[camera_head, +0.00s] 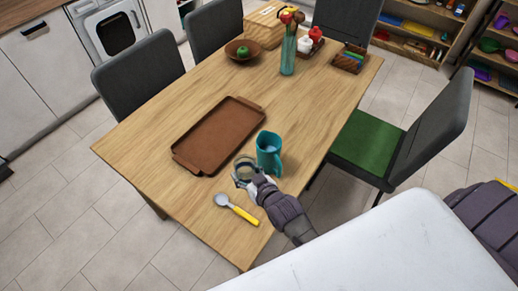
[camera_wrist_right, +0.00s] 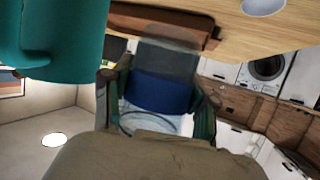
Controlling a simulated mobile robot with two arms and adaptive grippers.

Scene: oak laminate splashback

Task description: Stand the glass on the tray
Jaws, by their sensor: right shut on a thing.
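The clear glass (camera_head: 243,168) is at the table's near side, between the tray and the teal jug. My right gripper (camera_head: 246,180) is shut around it, and the fingers hide part of it. In the right wrist view the see-through glass (camera_wrist_right: 168,62) sits between the two fingers (camera_wrist_right: 160,98), with a blue band in front. I cannot tell whether its base touches the table. The brown rectangular tray (camera_head: 218,135) lies empty just up and left of the glass; its edge also shows in the wrist view (camera_wrist_right: 160,22). My left gripper is not in view.
A teal jug (camera_head: 268,152) stands close to the right of the glass. A spoon with a yellow handle (camera_head: 236,208) lies in front. A bowl with a green apple (camera_head: 240,50), a vase (camera_head: 288,55) and a condiment caddy (camera_head: 350,58) are farther back.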

